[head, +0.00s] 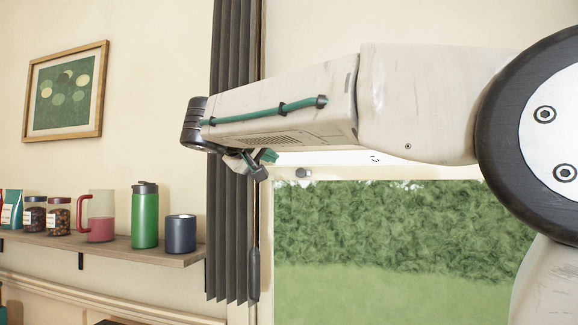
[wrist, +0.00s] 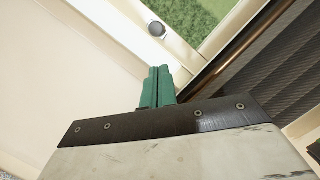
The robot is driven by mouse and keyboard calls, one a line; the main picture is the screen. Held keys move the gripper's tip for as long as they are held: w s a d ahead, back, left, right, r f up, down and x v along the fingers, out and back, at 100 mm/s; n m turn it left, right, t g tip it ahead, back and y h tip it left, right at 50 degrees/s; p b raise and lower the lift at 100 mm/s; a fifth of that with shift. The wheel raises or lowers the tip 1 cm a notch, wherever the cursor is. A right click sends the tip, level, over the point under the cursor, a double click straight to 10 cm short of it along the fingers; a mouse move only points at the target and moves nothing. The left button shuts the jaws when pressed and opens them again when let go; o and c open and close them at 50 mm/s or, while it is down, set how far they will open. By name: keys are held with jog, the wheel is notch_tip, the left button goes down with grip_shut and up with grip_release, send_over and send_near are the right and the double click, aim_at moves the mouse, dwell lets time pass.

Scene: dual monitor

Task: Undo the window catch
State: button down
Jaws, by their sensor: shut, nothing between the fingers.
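The window (head: 390,240) has a pale frame, with green hedge and grass behind its glass. A small round grey knob, which looks like part of the catch, sits on the frame just under my arm in the head view (head: 302,173). The knob also shows near the top of the wrist view (wrist: 156,28). My gripper's green fingers (wrist: 158,85) are shut together and empty. They point toward the knob, with a gap of pale frame between. In the head view my gripper (head: 266,157) is left of the knob, partly hidden by my wrist. Any other catch part is hidden.
A dark pleated curtain (head: 231,120) hangs left of the window, close to my gripper, and a thin rod hangs beside it.

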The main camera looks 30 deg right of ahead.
aim_at(302, 173)
jog(key=x, duration=1)
jog(key=shift+s+d, duration=0.1)
jog(key=s+d, duration=0.2)
jog(key=shift+s+d, duration=0.25)
dwell(0.4)
